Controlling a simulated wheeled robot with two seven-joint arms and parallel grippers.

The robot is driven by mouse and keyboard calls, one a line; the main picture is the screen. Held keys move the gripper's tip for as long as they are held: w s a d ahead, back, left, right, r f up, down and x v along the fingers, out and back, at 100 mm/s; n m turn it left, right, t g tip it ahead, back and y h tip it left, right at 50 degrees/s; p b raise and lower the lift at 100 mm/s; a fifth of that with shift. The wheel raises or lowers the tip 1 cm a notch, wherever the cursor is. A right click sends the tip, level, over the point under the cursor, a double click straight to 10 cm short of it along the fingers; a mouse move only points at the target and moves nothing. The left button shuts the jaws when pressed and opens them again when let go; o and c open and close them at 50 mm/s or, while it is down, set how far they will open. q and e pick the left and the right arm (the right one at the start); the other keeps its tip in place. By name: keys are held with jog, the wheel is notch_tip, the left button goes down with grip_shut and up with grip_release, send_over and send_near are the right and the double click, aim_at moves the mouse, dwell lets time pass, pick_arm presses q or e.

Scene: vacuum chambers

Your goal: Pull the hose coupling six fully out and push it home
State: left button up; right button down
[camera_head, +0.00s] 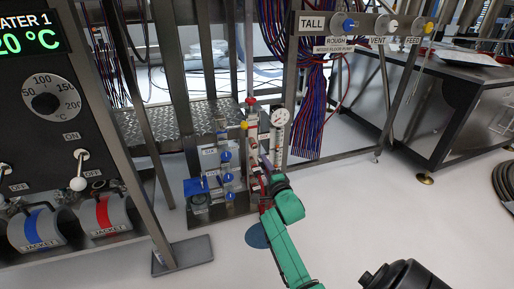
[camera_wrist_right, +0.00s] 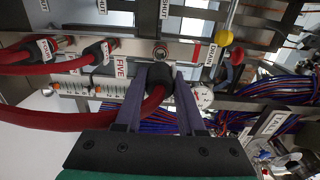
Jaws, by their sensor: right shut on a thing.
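My right gripper (camera_wrist_right: 163,82) is shut on a black hose coupling (camera_wrist_right: 160,74) with a thick red hose (camera_wrist_right: 150,105) curving away to the left. A bare round metal port (camera_wrist_right: 160,52) shows on the rail just above the coupling. I cannot tell whether the coupling touches the rail. A "FIVE" label (camera_wrist_right: 121,67) is just left of the coupling; no "SIX" label is readable. In the head view my right gripper (camera_head: 264,177) is at the small rig below the round gauge (camera_head: 281,117), and the coupling is too small to make out. My left gripper is not in view.
Two more red hoses with black couplings (camera_wrist_right: 104,50) are on the rail to the left. A yellow knob (camera_wrist_right: 225,38) and a red knob (camera_wrist_right: 238,57) are to the right. In the head view, a blue-topped unit (camera_head: 196,187) and metal posts stand left of the rig.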

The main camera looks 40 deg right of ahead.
jog(key=b+x, duration=0.2)
jog(key=x, duration=0.2)
jog(key=shift+f, duration=0.1)
jog(key=shift+w+d, duration=0.1)
jog(key=shift+w, duration=0.35)
jog(key=shift+w+d+r, duration=0.1)
jog(key=shift+w+r, duration=0.05)
jog(key=shift+r, duration=0.05)
jog(key=shift+w+p, duration=0.1)
jog(key=shift+p, duration=0.3)
jog(key=shift+w+d, duration=0.1)
jog(key=shift+w, duration=0.05)
jog(key=shift+x, duration=0.95)
dwell(1.2)
jog(key=shift+c, duration=2.2)
grip_release()
